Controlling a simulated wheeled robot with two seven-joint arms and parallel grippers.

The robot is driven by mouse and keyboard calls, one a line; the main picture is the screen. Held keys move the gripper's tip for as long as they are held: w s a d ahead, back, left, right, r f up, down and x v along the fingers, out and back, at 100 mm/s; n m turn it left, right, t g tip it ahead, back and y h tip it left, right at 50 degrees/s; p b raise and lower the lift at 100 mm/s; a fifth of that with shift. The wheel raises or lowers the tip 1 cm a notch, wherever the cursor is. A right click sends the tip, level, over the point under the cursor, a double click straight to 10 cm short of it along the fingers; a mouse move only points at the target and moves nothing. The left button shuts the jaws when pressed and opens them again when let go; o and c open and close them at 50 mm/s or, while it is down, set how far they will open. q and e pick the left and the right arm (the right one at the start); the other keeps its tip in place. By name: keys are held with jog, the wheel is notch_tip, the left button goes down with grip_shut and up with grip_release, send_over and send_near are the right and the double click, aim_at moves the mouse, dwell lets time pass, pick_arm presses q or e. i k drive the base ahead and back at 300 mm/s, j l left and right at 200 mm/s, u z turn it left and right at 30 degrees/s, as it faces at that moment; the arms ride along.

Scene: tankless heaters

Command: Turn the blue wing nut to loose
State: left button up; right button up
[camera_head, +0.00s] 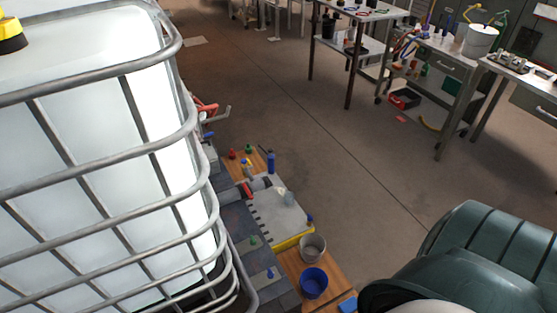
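No wing nut can be made out for certain. A small blue piece (270,273) sits on a dark grey surface beside the caged tank, below a small green piece (253,240). It is too small to tell whether it is a wing nut, or how it is turned. Neither of my grippers is in view.
A white tank in a metal cage (85,160) fills the left. A wooden bench (325,262) holds a grey bucket (312,247), a blue bucket (313,283) and bottles. A dark green ribbed object (485,250) blocks the lower right. Open floor (345,170) lies between the bench and far tables.

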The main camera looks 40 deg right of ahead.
aim_at(270, 274)
jog(key=z, duration=0.95)
